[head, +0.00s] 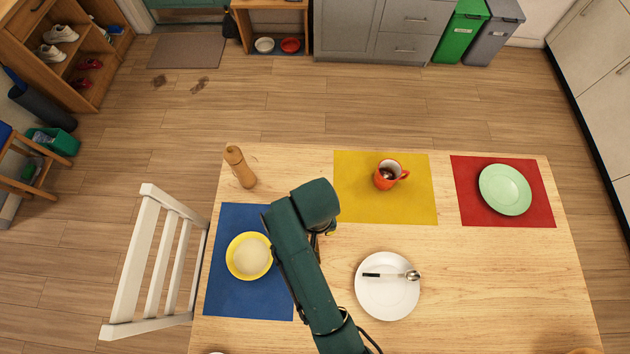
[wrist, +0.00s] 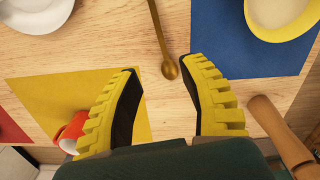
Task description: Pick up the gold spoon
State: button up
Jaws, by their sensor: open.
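The gold spoon (wrist: 168,62) lies on the bare wood of the table, between the blue mat and the yellow mat in the wrist view. Its round bowl end is close to the gap between my fingertips, and its handle runs out of the top of that view. My gripper (wrist: 162,68) is open above the table, its yellow fingers on either side of the line of the spoon, with nothing between them.
A white plate (head: 372,305) holds a black-handled spoon (head: 392,275). A yellow bowl (head: 249,256) sits on the blue mat (head: 250,307), with a wooden pepper mill (head: 240,167) behind. An orange mug (head: 386,175) stands on the yellow mat (head: 415,206). A green plate (head: 505,189) lies far right.

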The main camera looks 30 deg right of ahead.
notch_tip(320, 180, down, 9)
jog(key=shift+f+b, duration=0.1)
jog(key=shift+b, duration=0.4)
jog(key=f, duration=0.2)
jog(key=s+f, duration=0.1)
jog(key=f, duration=0.1)
jog(key=shift+a+f+b, duration=0.2)
jog(key=shift+f+b, duration=0.1)
jog(key=shift+f, duration=0.1)
jog(key=shift+w+f, duration=0.1)
jog(key=shift+f, duration=0.3)
jog(key=shift+c, duration=0.2)
grip_shut()
